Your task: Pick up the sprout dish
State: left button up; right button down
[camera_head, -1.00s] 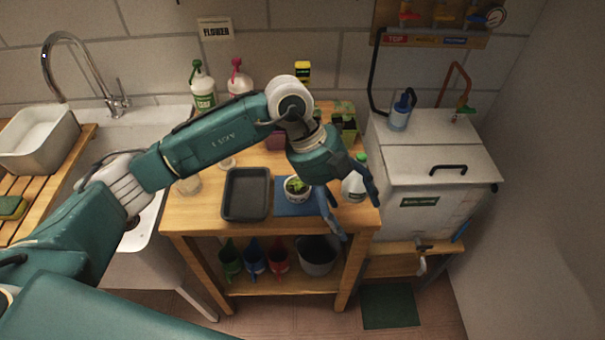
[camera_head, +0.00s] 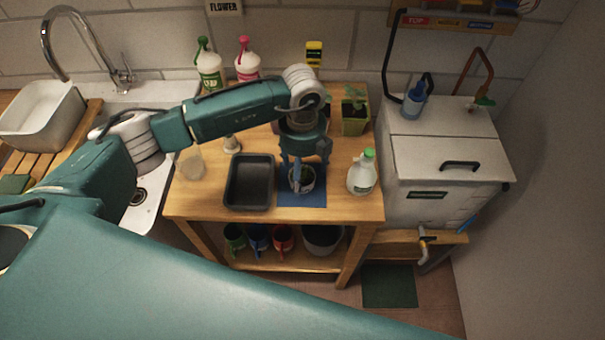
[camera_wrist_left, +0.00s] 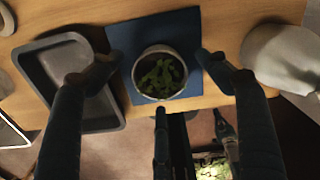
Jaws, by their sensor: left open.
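The sprout dish (camera_head: 303,184) is a small round pale pot with green sprouts, standing on a blue mat (camera_head: 313,200) on the wooden table. It also shows in the left wrist view (camera_wrist_left: 159,72), upright, near the middle. My left gripper (camera_head: 300,176) points down over the dish and partly hides it in the head view. In the left wrist view its open fingers (camera_wrist_left: 155,65) stand on the left and right of the dish, apart from it, with another finger below. My right gripper is not in view.
A dark tray (camera_head: 249,205) lies left of the mat, close to it. A white bottle with a green cap (camera_head: 362,178) stands right of it. A green pot (camera_head: 354,122), a glass (camera_head: 192,167) and spray bottles (camera_head: 209,70) stand farther off.

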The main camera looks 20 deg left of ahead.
pick_arm(q)
jog(key=shift+s+f, duration=0.1)
jog(key=shift+f, duration=0.95)
jog(key=c, duration=1.2)
jog(key=shift+c, duration=0.5)
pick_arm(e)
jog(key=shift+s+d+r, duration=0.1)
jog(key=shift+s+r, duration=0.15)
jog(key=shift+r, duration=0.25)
